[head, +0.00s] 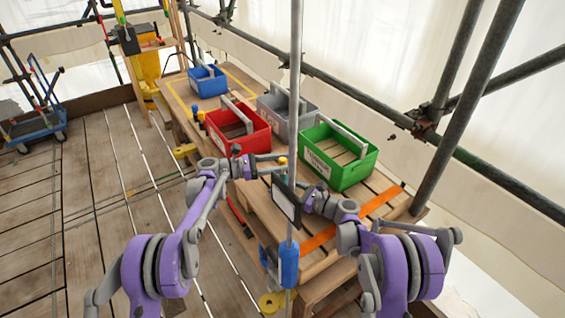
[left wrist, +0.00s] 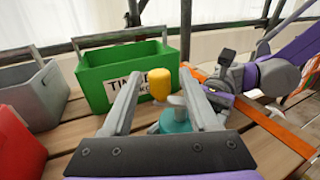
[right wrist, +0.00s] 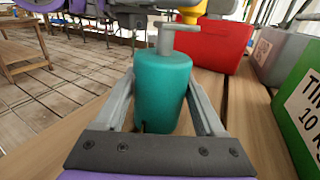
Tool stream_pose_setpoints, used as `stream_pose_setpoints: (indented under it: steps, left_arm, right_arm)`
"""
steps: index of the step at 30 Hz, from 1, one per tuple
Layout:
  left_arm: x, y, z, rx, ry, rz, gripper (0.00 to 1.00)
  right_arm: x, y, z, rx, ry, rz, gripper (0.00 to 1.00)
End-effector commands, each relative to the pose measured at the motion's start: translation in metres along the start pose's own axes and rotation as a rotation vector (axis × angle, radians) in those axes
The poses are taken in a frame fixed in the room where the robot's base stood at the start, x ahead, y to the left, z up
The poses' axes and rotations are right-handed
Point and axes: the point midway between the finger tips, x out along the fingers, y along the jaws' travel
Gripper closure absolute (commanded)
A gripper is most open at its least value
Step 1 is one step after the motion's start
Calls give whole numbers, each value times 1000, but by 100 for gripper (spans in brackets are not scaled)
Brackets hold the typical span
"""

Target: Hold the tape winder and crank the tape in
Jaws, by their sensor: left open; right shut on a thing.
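The tape winder has a teal body (right wrist: 163,92) with a grey crank on top, seen in the right wrist view. My right gripper (right wrist: 162,85) is shut on the body, one finger on each side. The crank's yellow knob (left wrist: 160,84) appears between the spread fingers of my open left gripper (left wrist: 160,78); contact cannot be told. In the head view the knob (head: 283,160) shows beside the pole, which hides much of the winder. An orange tape strip (head: 378,203) lies across the bench.
A grey pole (head: 295,70) with a blue sleeve (head: 289,264) stands in front of the bench. Green (head: 352,172), red (head: 248,138), grey (head: 300,117) and blue (head: 209,83) totes stand behind the grippers. Scaffold tubes run along the right. The floor at left is mostly open.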

Motion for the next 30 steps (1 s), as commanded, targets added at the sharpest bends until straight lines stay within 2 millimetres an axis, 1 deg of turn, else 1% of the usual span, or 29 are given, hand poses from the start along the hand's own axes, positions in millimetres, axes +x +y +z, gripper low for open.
stream_pose_setpoints:
  steps: [8, 9, 14, 18, 19, 26, 30]
  left_arm:
    - [3, 0, 0, 0, 0, 0, 40]
    - [2, 0, 0, 0, 0, 0, 42]
    - [2, 0, 0, 0, 0, 0, 70]
    - [2, 0, 0, 0, 0, 0, 96]
    - [2, 0, 0, 0, 0, 0, 100]
    - [2, 0, 0, 0, 0, -4, 100]
    - [4, 2, 0, 1, 0, -61, 100]
  right_arm:
    - [0, 0, -1, 0, 1, 0, 92]
    - [0, 0, -1, 0, 1, 0, 92]
    - [0, 0, -1, -1, 1, 0, 92]
    - [0, 0, -1, 0, 1, -1, 92]
    - [0, 0, -1, 0, 1, -1, 92]
    - [0, 0, -1, 0, 1, -1, 92]
    - [0, 0, 0, -1, 1, -1, 92]
